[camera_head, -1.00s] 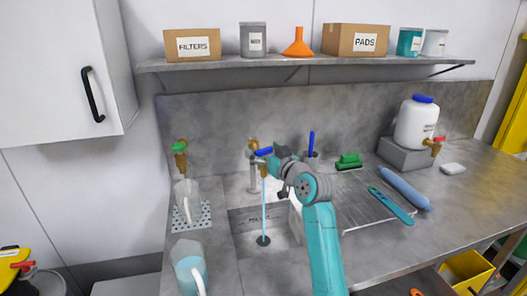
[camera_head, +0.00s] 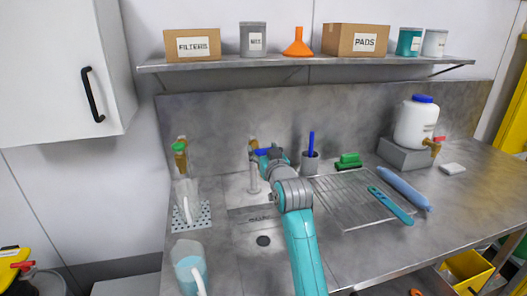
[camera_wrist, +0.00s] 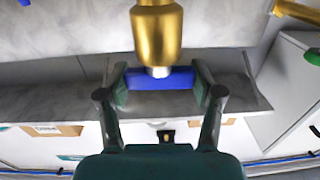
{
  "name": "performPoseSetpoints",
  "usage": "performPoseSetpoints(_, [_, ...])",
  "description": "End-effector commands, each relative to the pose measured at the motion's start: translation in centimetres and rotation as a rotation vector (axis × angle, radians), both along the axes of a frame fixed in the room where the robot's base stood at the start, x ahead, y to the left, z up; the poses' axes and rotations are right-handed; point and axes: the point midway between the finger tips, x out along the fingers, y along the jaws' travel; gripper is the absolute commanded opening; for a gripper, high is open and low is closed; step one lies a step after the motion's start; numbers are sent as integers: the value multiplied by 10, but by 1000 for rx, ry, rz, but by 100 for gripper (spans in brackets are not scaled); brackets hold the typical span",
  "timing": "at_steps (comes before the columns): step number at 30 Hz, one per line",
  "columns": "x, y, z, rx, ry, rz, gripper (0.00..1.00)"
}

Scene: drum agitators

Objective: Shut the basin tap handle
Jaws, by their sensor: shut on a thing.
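The basin tap (camera_head: 253,176) stands at the back of the sink, with a brass top and a blue handle (camera_head: 262,152). In the wrist view the blue handle (camera_wrist: 172,82) lies crosswise below the brass tap body (camera_wrist: 157,30). My gripper (camera_wrist: 162,84) is shut on the handle, one finger at each end. In the head view my arm's end reaches the tap and largely hides the fingers. No water stream shows above the dark drain (camera_head: 263,241).
A clear jug (camera_head: 187,202) stands under a green-handled tap (camera_head: 179,148) at left; another jug (camera_head: 190,268) holds bluish liquid in front. A grey cup with a blue brush (camera_head: 311,163) and a drying rack (camera_head: 350,205) are right of my arm. A shelf (camera_head: 300,62) runs above.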

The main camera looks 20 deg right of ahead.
Motion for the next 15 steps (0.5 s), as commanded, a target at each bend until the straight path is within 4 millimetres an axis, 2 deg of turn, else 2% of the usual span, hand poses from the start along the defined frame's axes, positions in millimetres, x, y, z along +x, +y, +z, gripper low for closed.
performPoseSetpoints(15, [0, 0, -1, -1, 0, -52, 31])
